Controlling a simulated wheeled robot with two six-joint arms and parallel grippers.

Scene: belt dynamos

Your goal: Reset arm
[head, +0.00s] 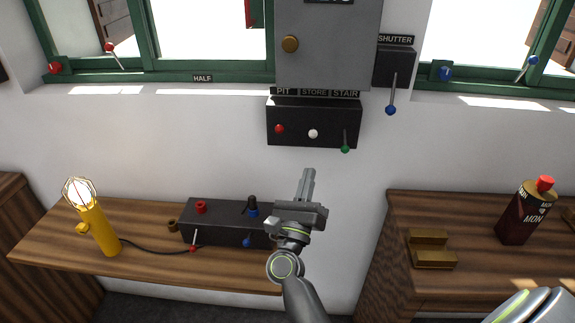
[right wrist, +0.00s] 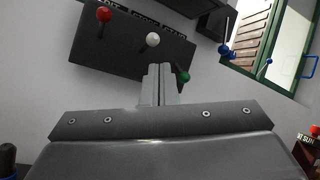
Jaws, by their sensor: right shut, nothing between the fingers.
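My right gripper (head: 308,178) is shut and empty, its fingers pointing up in front of the white wall. It is below the black switch box (head: 290,140) labelled PIT, STORE and STAIR, and appears apart from it. The box carries a red-tipped lever (head: 279,128), a white-tipped lever (head: 313,133) and a green-tipped lever (head: 345,148), which hangs down. In the right wrist view the shut fingers (right wrist: 159,82) appear below the white knob (right wrist: 152,39) and left of the green knob (right wrist: 183,76). My left gripper is not in view.
A wooden shelf (head: 60,240) at left holds a yellow lamp (head: 100,230) and a black box (head: 205,235) with terminals and small levers. A wooden cabinet (head: 400,205) at right holds brass blocks (head: 433,259) and a dark bottle (head: 520,218). A blue-tipped SHUTTER lever (head: 391,108) hangs above right.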

